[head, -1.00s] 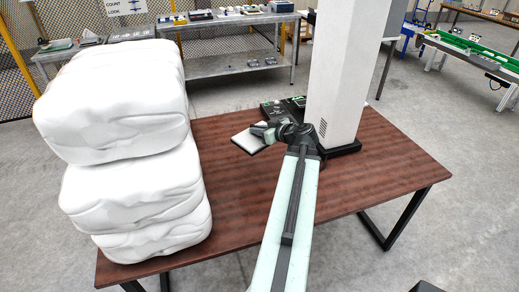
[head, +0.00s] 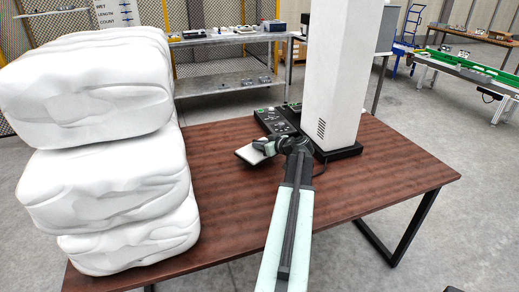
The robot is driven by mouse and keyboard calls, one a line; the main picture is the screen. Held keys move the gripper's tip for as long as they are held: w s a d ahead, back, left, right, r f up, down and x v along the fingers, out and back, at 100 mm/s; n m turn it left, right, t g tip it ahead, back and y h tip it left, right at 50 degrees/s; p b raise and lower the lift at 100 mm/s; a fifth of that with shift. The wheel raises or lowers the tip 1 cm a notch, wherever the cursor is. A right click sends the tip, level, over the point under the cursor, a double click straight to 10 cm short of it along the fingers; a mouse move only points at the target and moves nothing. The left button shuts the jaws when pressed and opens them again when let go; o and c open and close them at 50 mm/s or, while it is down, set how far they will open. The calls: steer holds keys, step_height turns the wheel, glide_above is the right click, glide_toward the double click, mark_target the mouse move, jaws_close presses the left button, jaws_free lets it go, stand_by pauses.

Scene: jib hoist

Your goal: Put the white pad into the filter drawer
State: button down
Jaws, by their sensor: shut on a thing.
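My gripper (head: 264,147) is shut on the white pad (head: 248,155), a thin flat plate, above the brown table left of the white column. The pad sticks out to the left of the jaws and looks slightly tilted. My arm and wrist hide its right part. I cannot make out the filter drawer; no open drawer shows on the visible faces of the white column (head: 332,75).
A tall stack of white wrapped bales (head: 100,150) fills the table's left side. A black panel with buttons (head: 279,121) lies behind my gripper, beside the column. The brown table's (head: 390,165) right part is clear. A metal bench (head: 225,85) stands behind.

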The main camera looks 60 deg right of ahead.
steer(key=w+d, duration=0.3)
steer(key=shift+d+f, duration=0.1)
steer(key=shift+f, duration=0.1)
step_height(320, 180, down, 4)
steer(key=b, duration=0.4)
steer(key=shift+r, duration=0.25)
steer(key=shift+f, duration=0.25)
steer(key=c, duration=1.5)
jaws_free()
steer(key=shift+r, duration=0.1)
steer(key=shift+o, duration=0.2)
steer(key=shift+r, duration=0.1)
